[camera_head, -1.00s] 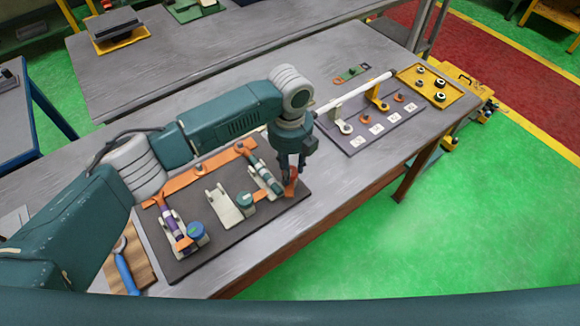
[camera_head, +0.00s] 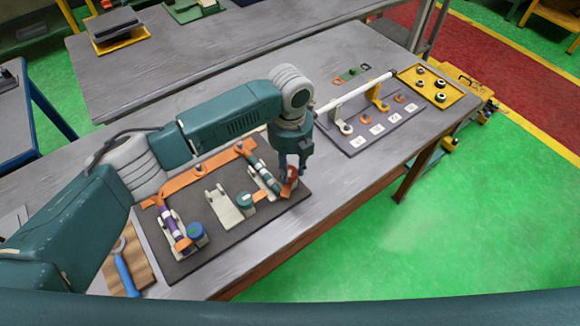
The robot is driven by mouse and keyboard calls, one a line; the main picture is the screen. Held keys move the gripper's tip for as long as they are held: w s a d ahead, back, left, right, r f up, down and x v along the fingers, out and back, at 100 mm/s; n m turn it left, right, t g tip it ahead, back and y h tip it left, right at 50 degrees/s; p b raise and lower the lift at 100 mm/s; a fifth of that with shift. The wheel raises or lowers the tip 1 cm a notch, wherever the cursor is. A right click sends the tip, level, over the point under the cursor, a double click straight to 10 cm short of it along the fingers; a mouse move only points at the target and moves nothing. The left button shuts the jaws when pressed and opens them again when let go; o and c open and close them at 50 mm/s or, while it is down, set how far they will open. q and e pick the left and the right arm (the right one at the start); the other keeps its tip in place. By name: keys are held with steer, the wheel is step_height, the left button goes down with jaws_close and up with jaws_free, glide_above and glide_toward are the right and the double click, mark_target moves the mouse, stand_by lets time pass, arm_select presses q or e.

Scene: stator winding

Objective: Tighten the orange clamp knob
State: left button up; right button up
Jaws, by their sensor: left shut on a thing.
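The orange clamp knob (camera_head: 287,190) is at the right end of the dark board (camera_head: 215,246), beside a green-and-white cylindrical part (camera_head: 264,178) in a pale cradle. My left gripper (camera_head: 290,178) points down over the knob and is shut on it; its fingers hide part of the knob. My right gripper is not in view.
The board also carries a purple part (camera_head: 173,229), a blue-topped cylinder (camera_head: 196,233), an empty pale cradle (camera_head: 222,206) and an orange bar (camera_head: 198,177). A blue-handled tool (camera_head: 125,272) lies at left. A yellow tray (camera_head: 430,88) and a white rod (camera_head: 357,91) are at right.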

mark_target(290, 171)
arm_select(q)
steer(key=shift+w+r+m, duration=0.25)
steer(key=shift+r+m, duration=0.05)
stand_by(0.5)
stand_by(0.7)
steer(key=o, duration=1.2)
steer(key=shift+s+f, duration=0.1)
steer(key=shift+s, duration=0.05)
step_height(290, 171, up, 12)
